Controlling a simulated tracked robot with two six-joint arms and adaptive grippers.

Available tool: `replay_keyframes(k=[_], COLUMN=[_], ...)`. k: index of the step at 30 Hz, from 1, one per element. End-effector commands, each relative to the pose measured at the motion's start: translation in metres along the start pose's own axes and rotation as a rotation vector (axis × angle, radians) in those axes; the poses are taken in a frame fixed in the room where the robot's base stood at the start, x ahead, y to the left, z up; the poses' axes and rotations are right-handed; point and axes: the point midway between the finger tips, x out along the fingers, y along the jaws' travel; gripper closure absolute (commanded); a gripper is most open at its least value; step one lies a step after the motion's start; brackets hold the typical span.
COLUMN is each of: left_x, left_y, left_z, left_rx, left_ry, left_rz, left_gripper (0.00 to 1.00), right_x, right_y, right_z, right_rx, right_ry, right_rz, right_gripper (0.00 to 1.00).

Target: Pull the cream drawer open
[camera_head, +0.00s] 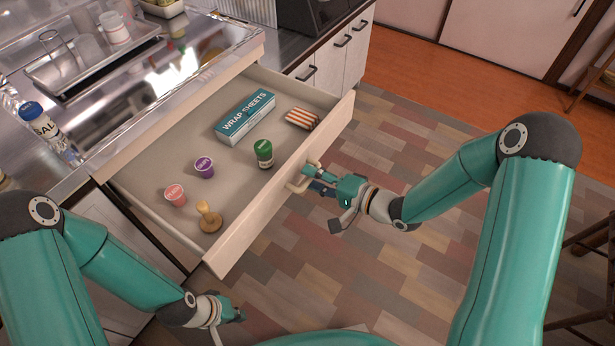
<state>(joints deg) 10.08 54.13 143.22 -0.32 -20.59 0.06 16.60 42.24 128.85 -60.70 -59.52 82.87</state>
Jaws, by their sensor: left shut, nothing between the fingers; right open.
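The cream drawer (236,243) stands pulled well out from the counter, its inside showing. Its handle (298,186) is on the outer side of the front panel. My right gripper (313,178) is at the handle with its fingers open around or beside it; I cannot tell whether they touch. My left gripper (236,314) is shut and empty, low and to the left, below the drawer's near corner and apart from it.
In the drawer lie a wrap sheets box (244,116), a striped packet (301,119), a green-capped jar (263,153), a purple cup (204,167), a pink cup (175,195) and a wooden stamp-like item (209,217). A salt bottle (46,130) stands on the counter. The floor (400,290) is clear.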

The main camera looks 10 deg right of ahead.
Motion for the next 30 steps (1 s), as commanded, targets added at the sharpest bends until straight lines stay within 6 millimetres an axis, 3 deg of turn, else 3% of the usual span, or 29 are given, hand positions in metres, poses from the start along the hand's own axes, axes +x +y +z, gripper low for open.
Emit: replay_keyframes(k=[9, 15, 21, 30], left_x=[0.000, 0.000, 0.000, 0.001], left_y=[0.000, 0.000, 0.000, 0.000], left_z=[0.000, 0.000, 0.000, 0.000], left_rx=[0.000, 0.000, 0.000, 0.000], left_ry=[0.000, 0.000, 0.000, 0.000], left_rz=[0.000, 0.000, 0.000, 0.000], left_gripper=[1.00, 1.00, 1.00, 1.00], right_x=[-0.063, -0.093, -0.104, -0.104], right_y=[0.001, 0.001, 0.001, 0.001], right_z=[-0.001, -0.001, 0.001, 0.001], right_rx=[0.001, 0.001, 0.001, 0.001], right_ry=[0.004, 0.002, -0.002, -0.002], right_rz=[0.002, 0.002, 0.002, 0.002], right_gripper=[0.60, 0.60, 0.60, 0.60])
